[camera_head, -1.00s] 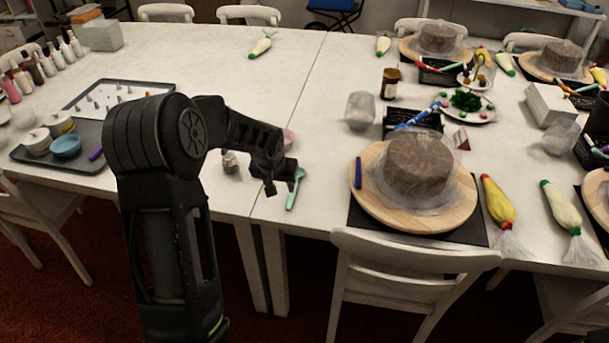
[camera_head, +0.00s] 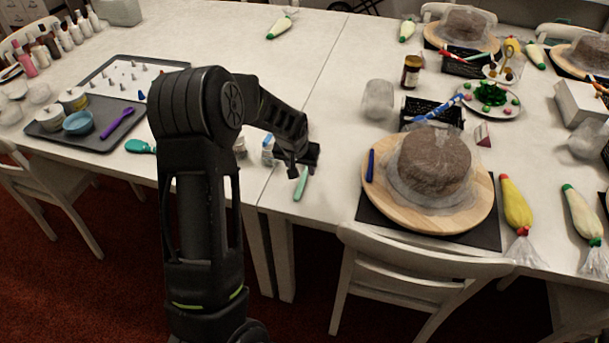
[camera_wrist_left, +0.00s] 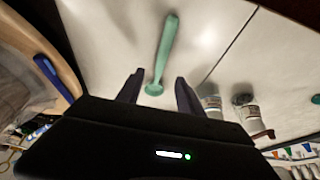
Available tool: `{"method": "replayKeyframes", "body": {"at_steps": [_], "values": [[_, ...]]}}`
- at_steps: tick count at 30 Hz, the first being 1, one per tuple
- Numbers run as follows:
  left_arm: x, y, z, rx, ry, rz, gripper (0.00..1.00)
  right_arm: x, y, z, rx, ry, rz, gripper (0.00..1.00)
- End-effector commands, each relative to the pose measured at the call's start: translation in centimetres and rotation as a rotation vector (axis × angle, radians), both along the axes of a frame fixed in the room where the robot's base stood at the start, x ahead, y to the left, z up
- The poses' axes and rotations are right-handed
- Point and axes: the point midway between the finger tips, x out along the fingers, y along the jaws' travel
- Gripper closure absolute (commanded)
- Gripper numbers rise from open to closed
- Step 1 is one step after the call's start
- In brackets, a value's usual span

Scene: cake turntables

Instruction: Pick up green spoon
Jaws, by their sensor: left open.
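The green spoon (camera_head: 301,184) is mint green and lies on the white table near its front edge, left of the cake board. My left gripper (camera_head: 297,170) is over the spoon's far end and hides part of it in the head view. In the left wrist view the spoon (camera_wrist_left: 166,48) runs upward from between the two open fingers of my left gripper (camera_wrist_left: 158,88). The fingers stand on either side of its near end, with gaps. I cannot tell whether they reach down to table height. My right gripper is not in view.
A wooden board (camera_head: 380,205) with a wrapped brown cake (camera_head: 434,165) and a blue pen (camera_head: 370,165) stands right of the spoon. Small jars (camera_head: 267,151) stand left of the gripper. A teal-handled utensil (camera_head: 140,146) lies by the dark tray (camera_head: 95,139). A chair (camera_head: 430,260) stands in front.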

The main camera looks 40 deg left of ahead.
Motion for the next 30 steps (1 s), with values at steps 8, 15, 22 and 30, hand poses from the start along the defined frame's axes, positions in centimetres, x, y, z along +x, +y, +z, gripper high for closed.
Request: {"method": "replayKeyframes", "body": {"at_steps": [8, 15, 22, 30], "values": [[0.1, 0.0, -0.2, 0.000, 0.001, 0.000, 0.56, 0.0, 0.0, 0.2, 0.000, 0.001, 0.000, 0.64], [1.2, 0.4, -2.9, -0.001, 0.005, -0.001, 0.56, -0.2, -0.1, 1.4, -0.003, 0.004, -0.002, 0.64], [2.0, 0.7, -4.7, 0.000, 0.000, 0.000, 0.56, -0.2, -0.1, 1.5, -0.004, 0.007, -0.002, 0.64], [2.0, 0.7, -4.7, 0.000, 0.000, 0.000, 0.56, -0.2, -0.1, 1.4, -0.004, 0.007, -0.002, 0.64]]}}
